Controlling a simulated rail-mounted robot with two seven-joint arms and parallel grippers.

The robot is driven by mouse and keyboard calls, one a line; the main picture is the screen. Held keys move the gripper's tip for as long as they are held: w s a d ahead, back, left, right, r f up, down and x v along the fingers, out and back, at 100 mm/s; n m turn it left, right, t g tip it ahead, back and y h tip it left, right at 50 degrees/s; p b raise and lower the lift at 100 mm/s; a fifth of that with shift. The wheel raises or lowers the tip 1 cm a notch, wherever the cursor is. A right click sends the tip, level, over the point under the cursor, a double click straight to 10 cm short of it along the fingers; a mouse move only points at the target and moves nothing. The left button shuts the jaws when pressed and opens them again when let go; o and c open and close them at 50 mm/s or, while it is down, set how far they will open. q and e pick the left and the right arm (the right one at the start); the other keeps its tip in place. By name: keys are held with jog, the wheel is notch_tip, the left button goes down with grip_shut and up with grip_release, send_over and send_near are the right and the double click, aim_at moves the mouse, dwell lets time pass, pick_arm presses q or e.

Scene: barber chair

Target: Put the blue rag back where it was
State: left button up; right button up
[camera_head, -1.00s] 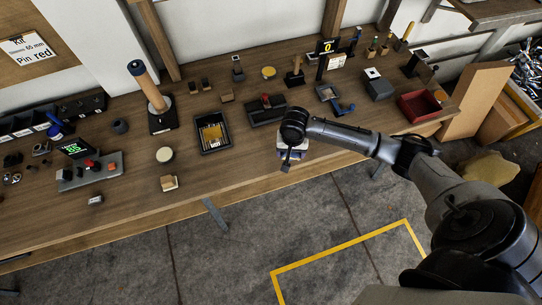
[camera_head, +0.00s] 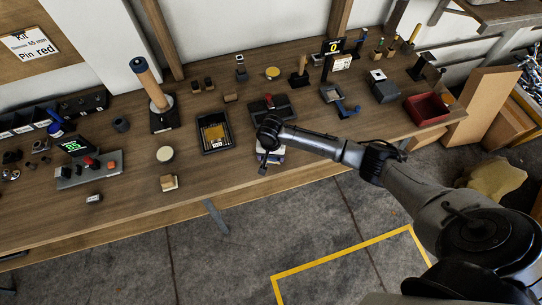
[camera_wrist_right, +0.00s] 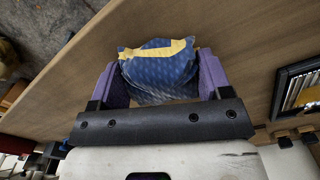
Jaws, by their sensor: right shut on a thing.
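The blue rag (camera_wrist_right: 158,72), dark blue with a yellow band, is bunched between the purple fingers of my right gripper (camera_wrist_right: 160,82) in the right wrist view. The wooden bench top shows behind it. In the head view my right gripper (camera_head: 268,158) points down near the front edge of the bench, right of the black tray with yellow contents. My own wrist covers most of it there, and the rag cannot be made out. How high the rag is above the bench is hard to tell. My left gripper is in neither view.
The black tray (camera_head: 201,148) is just left of my right gripper. A dark holder with a red part (camera_head: 268,98) lies behind it. A red bin (camera_head: 425,112) is at the right end. A round-topped item (camera_head: 165,154) and a small block (camera_head: 169,183) stand left. Bare wood lies between them.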

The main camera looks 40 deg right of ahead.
jog(key=shift+f, duration=0.3)
jog(key=o, duration=0.8)
